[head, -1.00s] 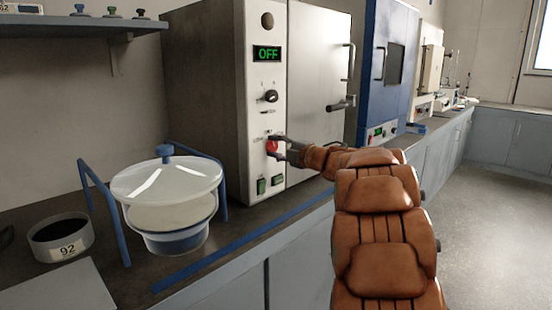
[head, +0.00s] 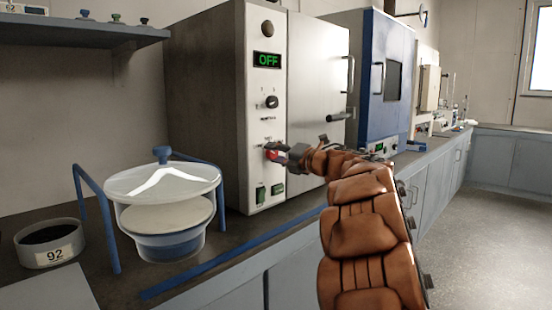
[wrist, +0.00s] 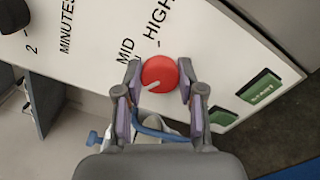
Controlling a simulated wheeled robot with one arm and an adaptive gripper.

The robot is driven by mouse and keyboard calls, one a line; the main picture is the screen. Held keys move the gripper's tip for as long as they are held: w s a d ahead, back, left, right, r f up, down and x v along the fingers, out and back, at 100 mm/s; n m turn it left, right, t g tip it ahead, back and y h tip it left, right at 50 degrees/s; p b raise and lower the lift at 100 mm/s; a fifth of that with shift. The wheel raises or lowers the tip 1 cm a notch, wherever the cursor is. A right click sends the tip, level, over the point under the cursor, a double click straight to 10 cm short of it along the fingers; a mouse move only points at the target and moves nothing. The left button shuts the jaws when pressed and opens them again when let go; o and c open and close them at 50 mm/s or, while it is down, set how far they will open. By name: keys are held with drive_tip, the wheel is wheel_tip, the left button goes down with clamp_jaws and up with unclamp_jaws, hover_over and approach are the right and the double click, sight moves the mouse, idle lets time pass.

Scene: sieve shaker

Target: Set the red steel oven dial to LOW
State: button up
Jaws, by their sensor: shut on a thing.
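The steel oven (head: 210,100) has a white front panel with a green display (head: 267,60) reading OFF. Its red dial (head: 271,154) is low on the panel. In the wrist view the round red dial (wrist: 160,72) sits between my fingertips, with a short white mark toward its lower left. The printed labels MID (wrist: 127,50) and HIGH (wrist: 158,22) are readable above it. No LOW label is readable; my left finger covers part of the panel there. My gripper (head: 282,153) is shut on the dial, one finger on each side; it also shows in the wrist view (wrist: 160,78).
Green rocker switches (head: 270,190) sit just below the dial, and a black knob (head: 271,102) above it. The oven door has a handle at right. A sieve stack with a clear lid (head: 162,180) stands at left on the bench. A blue oven (head: 385,80) stands behind.

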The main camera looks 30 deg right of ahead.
idle(0.4)
drive_tip(key=o, duration=1.1)
drive_tip(key=shift+o, duration=0.2)
drive_tip(key=v, duration=1.2)
